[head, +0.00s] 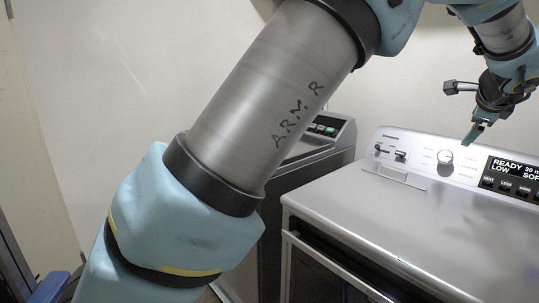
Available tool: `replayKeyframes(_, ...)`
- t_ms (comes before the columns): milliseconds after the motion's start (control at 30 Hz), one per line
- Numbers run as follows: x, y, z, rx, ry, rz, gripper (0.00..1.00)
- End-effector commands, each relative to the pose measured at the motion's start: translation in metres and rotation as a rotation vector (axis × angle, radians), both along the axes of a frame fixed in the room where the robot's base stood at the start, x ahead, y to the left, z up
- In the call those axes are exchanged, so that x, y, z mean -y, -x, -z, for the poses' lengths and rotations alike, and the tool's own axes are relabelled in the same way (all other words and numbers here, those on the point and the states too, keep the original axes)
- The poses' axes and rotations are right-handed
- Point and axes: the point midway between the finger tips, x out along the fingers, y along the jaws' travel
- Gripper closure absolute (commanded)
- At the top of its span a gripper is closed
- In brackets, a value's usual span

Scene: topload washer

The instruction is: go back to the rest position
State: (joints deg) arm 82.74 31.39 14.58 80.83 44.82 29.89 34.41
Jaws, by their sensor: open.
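My gripper (476,134) is at the upper right of the head view, in the air in front of the washer's control panel. It points down and a little left, and nothing shows between its fingers. The washer (405,222) stands at the right with its flat metallic lid shut. My arm crosses the middle of the view.
A second grey appliance (318,150) with green-lit buttons stands left of the washer, partly hidden behind my arm. A plain pale wall (110,60) is behind. A blue object (48,288) shows at the lower left. The space above the washer lid is clear.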

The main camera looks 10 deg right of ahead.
Motion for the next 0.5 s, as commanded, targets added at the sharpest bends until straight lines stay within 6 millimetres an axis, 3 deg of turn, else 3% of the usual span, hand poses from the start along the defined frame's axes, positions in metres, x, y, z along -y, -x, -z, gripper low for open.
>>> replayKeyframes(333, -0.033, -0.031, 0.016, -0.066, 0.01, -0.088, 0.05)
replayKeyframes(500, -0.064, -0.055, 0.029, -0.124, 0.022, -0.168, 0.05)
